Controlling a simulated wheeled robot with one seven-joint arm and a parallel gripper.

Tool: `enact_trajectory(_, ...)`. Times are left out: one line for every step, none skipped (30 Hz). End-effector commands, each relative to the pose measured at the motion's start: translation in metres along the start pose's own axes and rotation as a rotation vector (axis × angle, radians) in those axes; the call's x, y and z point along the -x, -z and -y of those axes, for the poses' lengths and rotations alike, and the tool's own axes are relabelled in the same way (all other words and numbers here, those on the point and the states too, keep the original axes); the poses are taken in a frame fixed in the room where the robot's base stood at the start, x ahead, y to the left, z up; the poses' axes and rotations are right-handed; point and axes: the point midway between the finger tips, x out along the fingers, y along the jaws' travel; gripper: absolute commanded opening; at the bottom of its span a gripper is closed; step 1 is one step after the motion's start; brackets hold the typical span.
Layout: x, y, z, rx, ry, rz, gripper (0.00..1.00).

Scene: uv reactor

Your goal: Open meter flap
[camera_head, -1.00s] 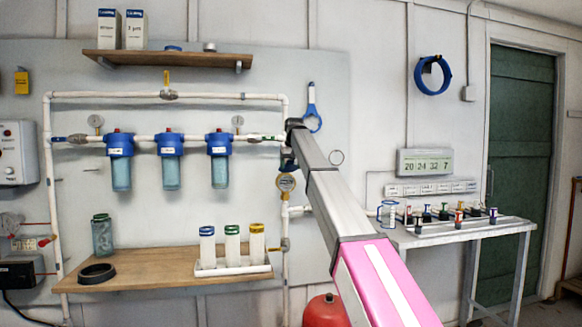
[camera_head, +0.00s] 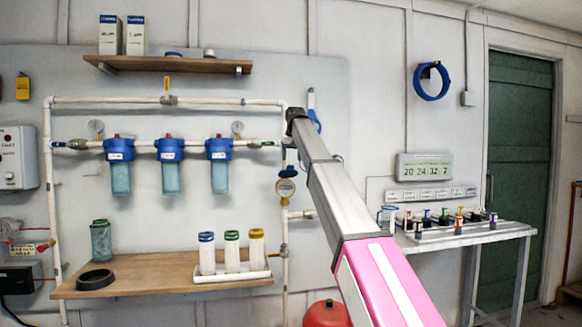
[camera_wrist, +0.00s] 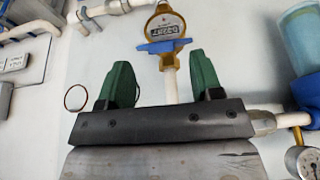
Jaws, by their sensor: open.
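The meter (camera_wrist: 165,27) is a yellow-rimmed round gauge with a number window, at the top of the wrist view. It also shows in the head view (camera_head: 286,189), on the pipe right of the filters. A blue flap-like piece (camera_wrist: 163,46) sits at the meter's edge nearest my gripper; the number window shows uncovered. My gripper (camera_wrist: 160,62) has two green fingers, spread apart and empty. In the wrist picture they lie on either side of the white pipe, just short of the blue piece. Contact cannot be told. In the head view my arm hides most of the gripper.
Blue-capped filters (camera_head: 170,165) hang left of the meter, with a shelf (camera_head: 130,286) below. A pressure gauge (camera_wrist: 303,161) and a pipe run close to my gripper. A red tank (camera_head: 326,313) stands below; a bench (camera_head: 470,235) is at right.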

Motion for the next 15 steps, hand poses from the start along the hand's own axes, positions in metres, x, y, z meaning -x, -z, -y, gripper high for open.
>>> enact_trajectory(0.009,0.001,0.000,0.000,0.000,-0.001,0.60)
enact_trajectory(0.014,0.001,0.000,0.000,0.000,-0.001,0.60)
enact_trajectory(0.020,0.001,0.000,0.000,0.000,-0.002,0.60)
enact_trajectory(0.024,0.001,0.000,0.000,0.000,-0.002,0.60)
enact_trajectory(0.028,0.001,0.000,0.000,0.000,-0.001,0.60)
enact_trajectory(0.032,0.001,0.000,0.000,0.000,-0.001,0.60)
enact_trajectory(0.034,0.000,0.000,0.000,0.000,0.000,0.60)
enact_trajectory(0.036,0.000,0.000,0.000,0.000,0.000,0.60)
enact_trajectory(0.038,0.000,0.000,0.000,0.000,0.000,0.60)
enact_trajectory(0.040,0.000,0.000,0.000,0.000,0.000,0.60)
enact_trajectory(0.040,0.000,0.000,0.000,0.000,0.000,0.60)
enact_trajectory(0.041,0.000,0.000,0.000,0.000,0.000,0.60)
enact_trajectory(0.042,0.000,0.000,0.000,0.000,0.000,0.60)
enact_trajectory(0.042,0.000,0.000,0.000,0.000,0.000,0.60)
enact_trajectory(0.042,0.000,0.000,0.000,0.000,0.000,0.60)
